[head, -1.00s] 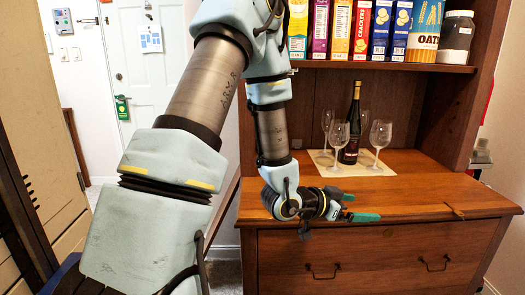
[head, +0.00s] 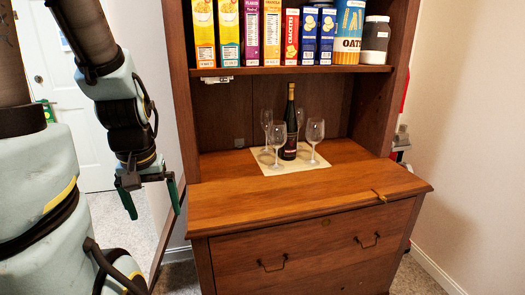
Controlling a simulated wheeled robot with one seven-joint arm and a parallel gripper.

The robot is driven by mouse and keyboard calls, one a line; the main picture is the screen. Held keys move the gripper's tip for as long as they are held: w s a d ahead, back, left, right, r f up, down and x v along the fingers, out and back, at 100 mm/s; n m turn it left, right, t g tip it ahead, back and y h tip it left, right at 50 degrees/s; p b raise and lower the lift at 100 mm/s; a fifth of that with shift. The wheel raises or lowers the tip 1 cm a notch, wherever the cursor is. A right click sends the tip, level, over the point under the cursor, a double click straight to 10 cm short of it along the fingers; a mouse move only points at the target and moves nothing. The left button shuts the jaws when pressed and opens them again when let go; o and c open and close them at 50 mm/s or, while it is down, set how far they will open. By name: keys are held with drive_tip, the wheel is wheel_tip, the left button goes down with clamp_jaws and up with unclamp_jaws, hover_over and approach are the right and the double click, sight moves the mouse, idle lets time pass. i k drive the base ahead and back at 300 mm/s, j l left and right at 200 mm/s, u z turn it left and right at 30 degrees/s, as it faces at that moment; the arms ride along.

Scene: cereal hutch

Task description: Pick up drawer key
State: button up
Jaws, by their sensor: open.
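A small brass-coloured object that looks like the drawer key (head: 380,196) lies at the front edge of the wooden hutch counter (head: 290,205), towards its right end. It is too small to make out its shape well. My gripper (head: 151,200) hangs at the left of the head view, pointing down, with its two green fingers apart and nothing between them. It is to the left of the hutch, well apart from the key.
A dark bottle (head: 289,125) and several wine glasses (head: 314,133) stand on a pale mat (head: 268,166) at the counter's back. A drawer (head: 320,245) with two handles is below. The counter's front is otherwise clear.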

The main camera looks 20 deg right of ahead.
sight(381, 197)
drive_tip(key=l+u, duration=0.1)
drive_tip(key=l, duration=2.25)
